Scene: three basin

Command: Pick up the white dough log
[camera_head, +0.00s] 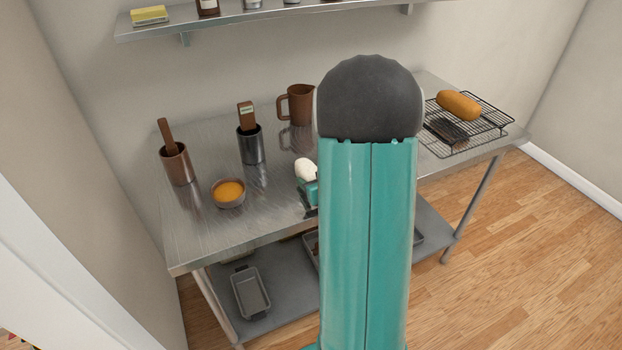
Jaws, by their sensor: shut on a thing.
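The white dough log (306,168) shows as a short rounded end over the middle of the steel table (206,225), just left of my teal arm. My gripper (310,188) is shut on it; only a small teal and dark part of the gripper shows. My arm hides the rest of the dough and most of the gripper. I cannot tell whether the dough touches the table or is held above it.
A bowl of orange liquid (229,193), a brown pot (176,163), a dark canister (251,145) and a brown jug (297,104) stand on the left half. A wire rack (487,123) with a brown loaf (458,105) is at right. A shelf (225,23) hangs above.

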